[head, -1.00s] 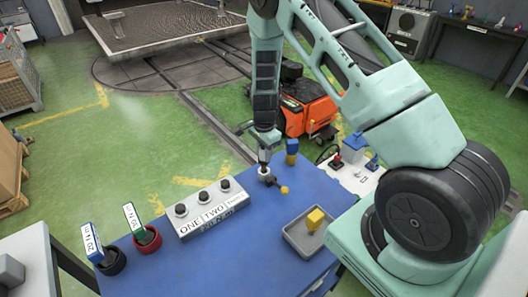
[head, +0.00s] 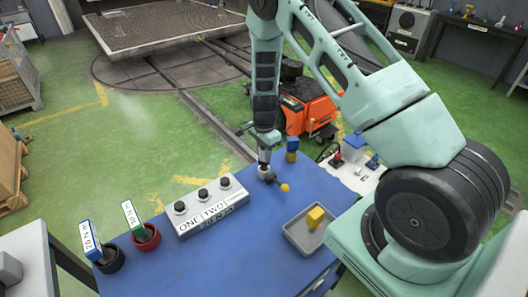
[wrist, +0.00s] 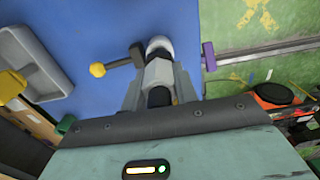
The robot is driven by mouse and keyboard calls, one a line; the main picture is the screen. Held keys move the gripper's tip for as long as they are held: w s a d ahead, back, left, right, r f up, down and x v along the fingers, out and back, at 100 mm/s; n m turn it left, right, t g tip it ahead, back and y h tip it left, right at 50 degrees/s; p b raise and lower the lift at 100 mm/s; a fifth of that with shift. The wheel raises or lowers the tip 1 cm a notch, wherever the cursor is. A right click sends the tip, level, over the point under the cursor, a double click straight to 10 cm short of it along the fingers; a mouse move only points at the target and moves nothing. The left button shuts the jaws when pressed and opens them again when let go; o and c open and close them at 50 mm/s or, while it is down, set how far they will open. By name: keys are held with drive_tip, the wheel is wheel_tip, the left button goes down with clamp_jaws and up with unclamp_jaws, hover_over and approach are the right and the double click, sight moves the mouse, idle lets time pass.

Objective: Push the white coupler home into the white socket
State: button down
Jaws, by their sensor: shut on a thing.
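My gripper (head: 264,166) points down over the blue table top near its far edge. In the wrist view my gripper (wrist: 159,72) is shut on a pale grey-white cylindrical piece (wrist: 158,46), which I take to be the white coupler. A dark lever with a yellow ball knob (wrist: 97,70) sticks out beside this piece; the knob also shows in the head view (head: 285,188). The piece is mostly hidden by the fingers in the head view. I cannot make out the white socket or tell how deep the piece sits.
Two labelled tools stand at the left. An orange machine (head: 308,108) is behind. A purple piece (wrist: 208,56) is right of my gripper.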

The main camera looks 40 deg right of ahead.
drive_tip(key=shift+f+b, duration=1)
drive_tip(key=shift+f, duration=0.4)
drive_tip(key=c, duration=1)
unclamp_jaws()
wheel_tip(320, 180, up, 18)
drive_tip(key=b, duration=0.3)
drive_tip(key=shift+f, duration=0.25)
